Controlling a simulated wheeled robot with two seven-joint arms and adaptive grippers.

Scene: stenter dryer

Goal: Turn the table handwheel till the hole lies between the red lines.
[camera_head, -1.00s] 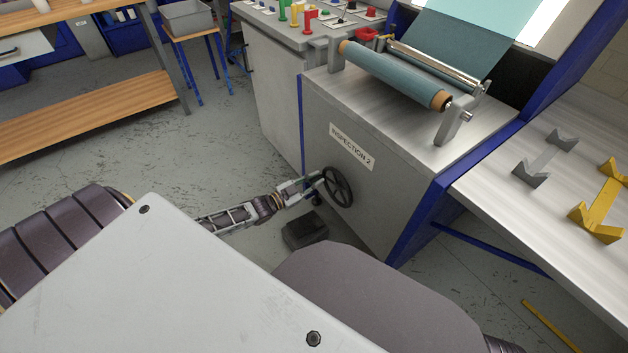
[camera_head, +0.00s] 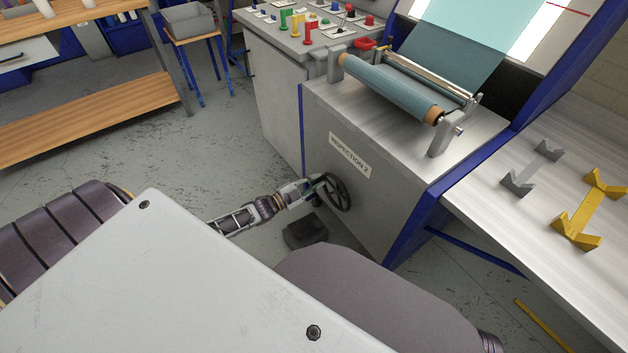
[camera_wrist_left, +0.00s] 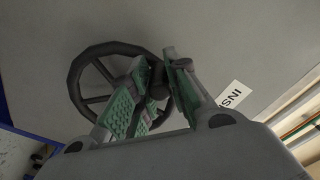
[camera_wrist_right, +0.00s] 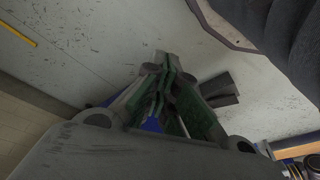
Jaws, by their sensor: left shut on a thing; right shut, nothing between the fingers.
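The dark handwheel (camera_head: 340,196) is on the front of the grey inspection cabinet, below the "INSPECTION 2" label (camera_head: 350,156). My left gripper (camera_head: 318,184) is at the wheel's left side. In the left wrist view the handwheel (camera_wrist_left: 76,82) shows its rim and spokes, and my left gripper (camera_wrist_left: 158,82) is shut on the wheel's knob. Teal cloth (camera_head: 455,40) runs from a roll (camera_head: 390,85) up over a bright panel. Part of a red line (camera_head: 568,9) shows at the top right; no hole is visible. My right gripper (camera_wrist_right: 162,82) is shut and empty above the floor.
A control desk (camera_head: 315,35) with coloured buttons stands left of the roll. A grey stand and a yellow stand (camera_head: 582,215) are on the right bench. A dark pedal-like box (camera_head: 305,231) lies on the floor below the wheel.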

